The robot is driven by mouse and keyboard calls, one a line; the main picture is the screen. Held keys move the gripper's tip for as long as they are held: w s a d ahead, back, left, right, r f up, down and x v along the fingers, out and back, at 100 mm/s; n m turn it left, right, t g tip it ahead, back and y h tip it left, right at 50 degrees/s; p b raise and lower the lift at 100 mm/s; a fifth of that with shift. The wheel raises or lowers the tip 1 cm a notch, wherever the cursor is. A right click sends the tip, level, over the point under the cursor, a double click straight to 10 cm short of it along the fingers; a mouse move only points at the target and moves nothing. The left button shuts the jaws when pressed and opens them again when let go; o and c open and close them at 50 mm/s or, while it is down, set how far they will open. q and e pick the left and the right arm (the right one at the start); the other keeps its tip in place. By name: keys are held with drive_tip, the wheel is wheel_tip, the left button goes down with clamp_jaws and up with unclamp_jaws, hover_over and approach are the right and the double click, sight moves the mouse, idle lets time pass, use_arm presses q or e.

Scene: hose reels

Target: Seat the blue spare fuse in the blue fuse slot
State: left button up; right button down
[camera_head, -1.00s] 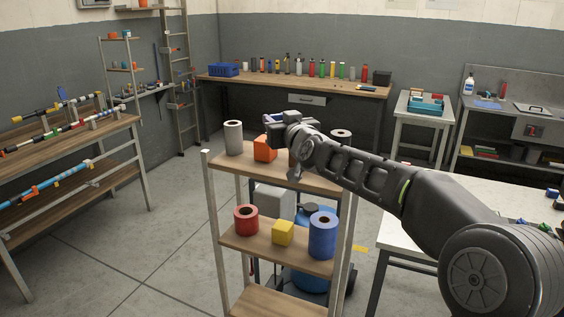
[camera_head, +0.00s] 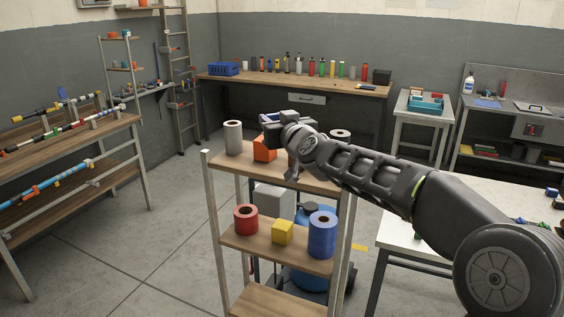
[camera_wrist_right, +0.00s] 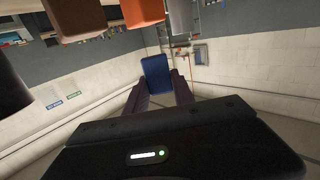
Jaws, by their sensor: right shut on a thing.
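My right gripper (camera_head: 272,122) is above the top of the wooden shelf rack (camera_head: 325,184), just over the orange block. It is shut on a blue block-shaped piece, which I take for the blue spare fuse (camera_wrist_right: 156,75); it stands between the two fingers in the right wrist view. I cannot make out the blue fuse slot in either view. My left gripper is not in view.
Close by on the rack's top board are a grey roll (camera_head: 233,137), the orange block (camera_head: 264,150) and another roll (camera_head: 340,135) partly behind my arm. Below are a red roll (camera_head: 246,219), a yellow block (camera_head: 283,231) and a blue roll (camera_head: 322,235). A white table (camera_head: 480,205) stands right.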

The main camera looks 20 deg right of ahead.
wheel_tip(320, 180, down, 5)
drive_tip(key=b, duration=0.2)
drive_tip(key=shift+f+b, duration=0.15)
drive_tip(key=shift+b, duration=0.2)
drive_tip(key=shift+f, duration=0.45)
drive_tip(key=shift+f, duration=1.9)
drive_tip(key=shift+f+b, duration=0.25)
drive_tip(key=shift+b, duration=0.15)
drive_tip(key=c, duration=1.1)
unclamp_jaws()
drive_tip(key=shift+r, duration=0.15)
drive_tip(key=shift+o, duration=0.2)
